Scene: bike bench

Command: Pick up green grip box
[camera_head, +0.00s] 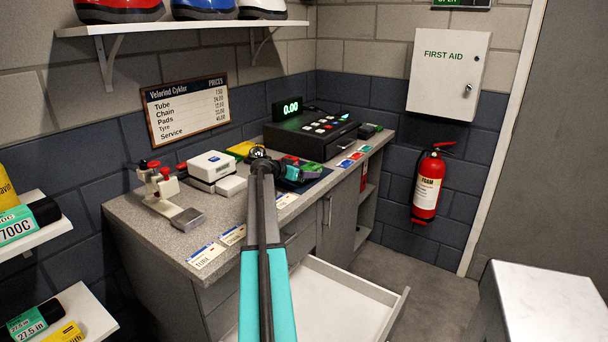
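A small green box (313,168) lies on the counter in front of the cash register; I take it for the grip box, but no label is readable. My arm reaches over the counter from below, and its end, my gripper (294,176), is close to the left side of this box. The gripper is small and partly hidden by my own arm; I cannot tell whether its fingers are open or shut, or whether they touch the box. A dark blue mat (312,184) shows under this spot.
The cash register (312,135) stands behind. A white card terminal (211,166), a yellow box (240,149) and a clamp-like stand (162,192) are to the left. Price cards (206,255) line the front edge. An open drawer (335,300) juts out below. A fire extinguisher (428,185) hangs at right.

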